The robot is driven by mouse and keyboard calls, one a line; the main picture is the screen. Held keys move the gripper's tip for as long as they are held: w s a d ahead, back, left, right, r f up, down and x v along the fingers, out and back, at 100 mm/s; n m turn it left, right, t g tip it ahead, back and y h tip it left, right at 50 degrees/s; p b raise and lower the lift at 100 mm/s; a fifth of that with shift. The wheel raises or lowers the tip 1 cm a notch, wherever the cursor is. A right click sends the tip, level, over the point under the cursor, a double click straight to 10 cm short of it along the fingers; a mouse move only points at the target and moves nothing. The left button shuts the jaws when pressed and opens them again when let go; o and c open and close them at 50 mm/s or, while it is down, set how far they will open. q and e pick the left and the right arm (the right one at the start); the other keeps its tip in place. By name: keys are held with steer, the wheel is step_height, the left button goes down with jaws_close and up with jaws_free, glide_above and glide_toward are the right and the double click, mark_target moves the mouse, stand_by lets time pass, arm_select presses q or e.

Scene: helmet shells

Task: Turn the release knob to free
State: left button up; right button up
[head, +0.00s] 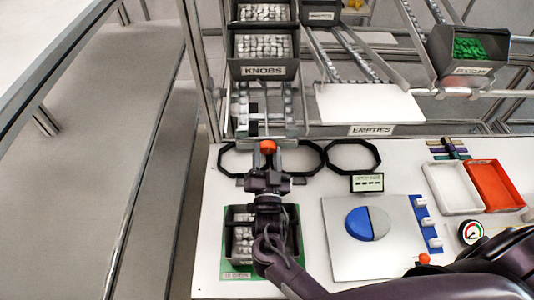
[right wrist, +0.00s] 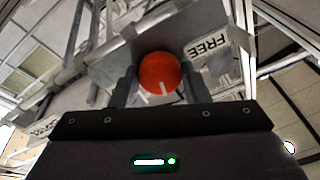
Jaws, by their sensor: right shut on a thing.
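The release knob (head: 267,147) is a round orange knob at the back edge of the white table, below the KNOBS bin. In the right wrist view the knob (right wrist: 160,70) shows a white line near its lower edge, pointing down. A FREE label (right wrist: 207,47) is on the plate to its upper right. My right gripper (head: 267,158) reaches it from the front, shut on the knob, with one finger on each side (right wrist: 160,84). The fingers' contact faces are partly hidden. My left gripper is not in view.
A grey bin (head: 230,213) of knobs stands under my right arm. A grey board with a blue-and-white disc (head: 357,224) and white and red trays (head: 494,185) lie to the right. Rack rails and bins (head: 262,70) stand behind.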

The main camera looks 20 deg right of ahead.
steer(key=shift+n+p, duration=0.5)
steer(key=shift+n, duration=2.6)
steer(key=shift+d+n+y+p, duration=0.1)
steer(key=shift+n+y+p, duration=0.45)
steer(key=shift+n, duration=1.95)
steer(key=shift+n+h+p, duration=0.25)
steer(key=shift+n+p, duration=0.1)
steer(key=shift+n, duration=0.25)
steer(key=o, duration=1)
steer(key=shift+c, duration=0.2)
